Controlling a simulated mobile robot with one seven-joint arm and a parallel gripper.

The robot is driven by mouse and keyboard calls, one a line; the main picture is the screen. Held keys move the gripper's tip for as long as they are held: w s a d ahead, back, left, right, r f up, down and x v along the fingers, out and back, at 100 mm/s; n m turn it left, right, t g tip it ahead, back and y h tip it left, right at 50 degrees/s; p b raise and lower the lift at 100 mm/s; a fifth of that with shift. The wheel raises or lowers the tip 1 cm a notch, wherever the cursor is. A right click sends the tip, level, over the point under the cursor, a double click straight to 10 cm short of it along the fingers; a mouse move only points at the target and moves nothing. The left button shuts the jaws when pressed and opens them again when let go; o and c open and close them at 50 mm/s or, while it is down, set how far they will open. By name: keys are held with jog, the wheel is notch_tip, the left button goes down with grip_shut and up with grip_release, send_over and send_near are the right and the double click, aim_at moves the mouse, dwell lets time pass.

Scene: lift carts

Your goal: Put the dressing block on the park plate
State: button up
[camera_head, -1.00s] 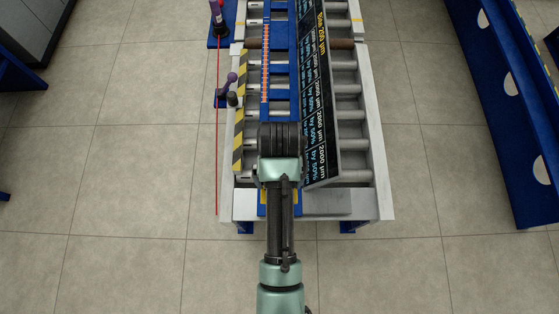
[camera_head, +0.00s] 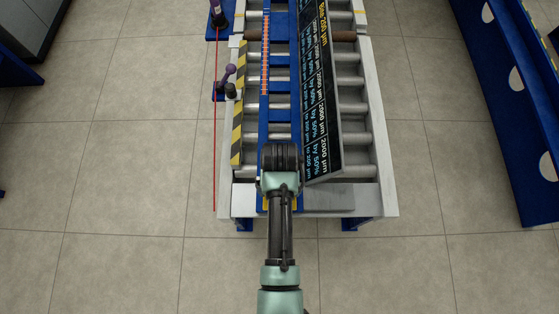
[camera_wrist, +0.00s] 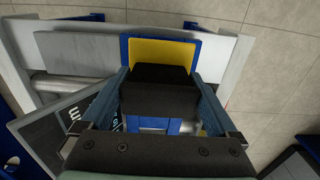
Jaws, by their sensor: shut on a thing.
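A black dressing block (camera_wrist: 160,98) is between the two blue-grey fingers of my gripper (camera_wrist: 161,78) in the wrist view. The gripper is shut on it. The park plate appears to be the yellow plate with a blue border (camera_wrist: 160,50), just beyond the block in the wrist view. The block covers part of the yellow face, and I cannot tell whether they touch.
A dark panel with lettering (camera_head: 322,140) lies slanted over the rollers (camera_head: 357,140), right of my gripper. A purple-topped lever (camera_head: 229,74) and yellow-black striped edge (camera_head: 237,135) are at left. A blue rack (camera_head: 500,90) stands far right. Floor between is clear.

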jog(key=o, duration=1.6)
jog(key=shift+f, duration=0.1)
jog(key=shift+c, duration=0.2)
